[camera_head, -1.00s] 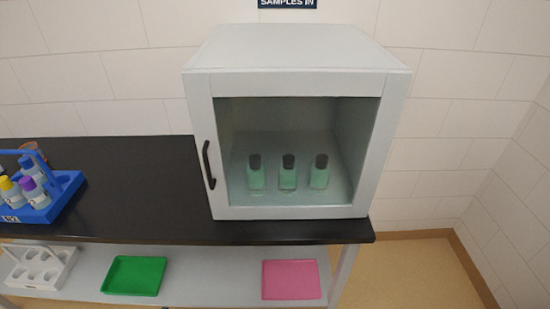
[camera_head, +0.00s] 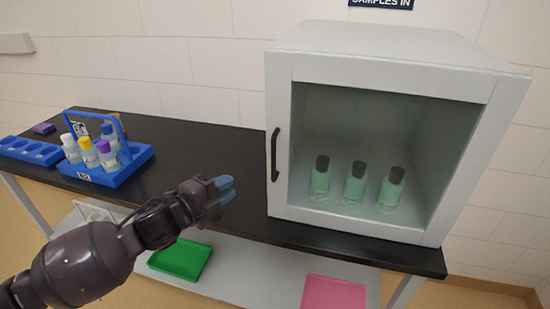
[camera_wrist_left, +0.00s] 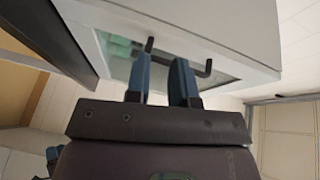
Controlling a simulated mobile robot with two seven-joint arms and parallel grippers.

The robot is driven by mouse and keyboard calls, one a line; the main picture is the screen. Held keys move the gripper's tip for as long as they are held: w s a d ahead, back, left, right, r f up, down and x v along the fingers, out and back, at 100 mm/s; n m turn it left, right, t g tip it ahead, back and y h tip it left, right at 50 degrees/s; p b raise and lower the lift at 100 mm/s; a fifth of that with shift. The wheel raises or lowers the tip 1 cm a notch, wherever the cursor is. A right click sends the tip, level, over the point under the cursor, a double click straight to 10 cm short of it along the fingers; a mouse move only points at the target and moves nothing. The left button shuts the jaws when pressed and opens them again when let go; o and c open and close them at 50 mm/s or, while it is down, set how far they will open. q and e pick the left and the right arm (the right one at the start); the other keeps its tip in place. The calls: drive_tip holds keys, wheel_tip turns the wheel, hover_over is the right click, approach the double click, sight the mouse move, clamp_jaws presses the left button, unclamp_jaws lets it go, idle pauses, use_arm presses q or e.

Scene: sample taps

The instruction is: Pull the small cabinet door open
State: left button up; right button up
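The small grey cabinet (camera_head: 390,50) stands on the black bench. Its framed glass door (camera_head: 278,95) looks shut, and a black vertical handle (camera_head: 275,155) is on the door's left side. My left gripper (camera_head: 230,189) is in front of the bench, left of the handle and lower than it, with blue fingers pointing toward the cabinet. In the left wrist view the fingers (camera_wrist_left: 161,57) are apart with nothing seen held between them. The dark handle (camera_wrist_left: 207,68) shows beyond them, partly hidden by the fingers. My right gripper is not in view.
Several green bottles (camera_head: 354,184) stand inside behind the glass. A blue rack (camera_head: 130,170) with bottles is on the black bench (camera_head: 190,140) at left. A green tray (camera_head: 180,260) and a pink tray (camera_head: 333,294) lie on the lower shelf.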

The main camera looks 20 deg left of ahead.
use_arm(q)
wheel_tip(320, 180, up, 5)
drive_tip(key=d+m+h, duration=0.2)
drive_tip(key=m, duration=0.8)
wheel_tip(320, 180, up, 2)
drive_tip(key=m+h, duration=0.1)
drive_tip(key=m, duration=1)
hover_over(274, 177)
drive_tip(key=shift+w+a+b, duration=0.15)
drive_tip(key=shift+w+b, duration=0.2)
drive_tip(key=shift+b, duration=0.05)
clamp_jaws()
